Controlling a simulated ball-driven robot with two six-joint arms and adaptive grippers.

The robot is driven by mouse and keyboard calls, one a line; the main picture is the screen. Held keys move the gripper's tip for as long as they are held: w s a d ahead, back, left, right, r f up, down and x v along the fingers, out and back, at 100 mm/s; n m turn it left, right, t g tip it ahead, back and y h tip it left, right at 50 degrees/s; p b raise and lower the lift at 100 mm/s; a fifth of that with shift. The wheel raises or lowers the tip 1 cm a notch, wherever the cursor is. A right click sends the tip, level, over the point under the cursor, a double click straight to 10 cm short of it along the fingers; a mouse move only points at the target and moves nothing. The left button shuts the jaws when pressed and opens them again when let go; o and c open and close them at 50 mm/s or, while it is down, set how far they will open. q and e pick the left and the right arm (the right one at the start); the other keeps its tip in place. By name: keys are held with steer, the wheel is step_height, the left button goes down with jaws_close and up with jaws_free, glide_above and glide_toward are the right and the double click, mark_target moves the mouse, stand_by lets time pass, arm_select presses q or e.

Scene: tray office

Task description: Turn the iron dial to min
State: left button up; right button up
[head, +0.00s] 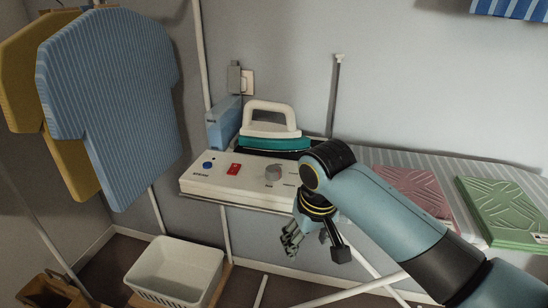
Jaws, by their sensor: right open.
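The iron (272,130), with a white handle and teal body, rests on the back of a white control base (225,187) at the end of the ironing board. The grey round dial (273,173) is on the sloped front of this base, right of a red switch (233,169) and a blue button (208,164). Its pointer setting is too small to read. My right gripper (312,250) hangs open and empty, below and to the right of the dial, apart from the base. My wrist hides the right end of the base. My left gripper is out of view.
Folded pink cloth (411,190) and green cloth (505,207) lie on the striped board at right. A white basket (174,272) stands low at left. Blue striped (110,95) and yellow (22,75) shirts hang at left. A blue box (223,122) stands beside the iron.

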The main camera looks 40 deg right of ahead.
steer(key=w+r+m, duration=0.1)
steer(key=w+r, duration=0.1)
steer(key=w, duration=0.1)
steer(key=w+d+r, duration=0.1)
steer(key=w+r, duration=0.2)
steer(key=w+d+r+m, duration=0.1)
steer(key=w+r, duration=0.2)
steer(key=shift+w+d+m+g+p, duration=0.25)
steer(key=shift+w+m+g+p, duration=0.05)
steer(key=shift+w+p, duration=0.1)
steer(key=m+g+y, duration=0.1)
steer(key=m, duration=0.2)
glide_toward(274, 169)
steer(key=shift+m, duration=0.3)
steer(key=f, duration=0.9)
steer(key=shift+w+f, duration=0.1)
steer(key=shift+w, duration=0.1)
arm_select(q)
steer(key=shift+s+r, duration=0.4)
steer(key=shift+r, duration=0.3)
arm_select(e)
steer(key=c, duration=1.2)
steer(key=shift+o, duration=0.2)
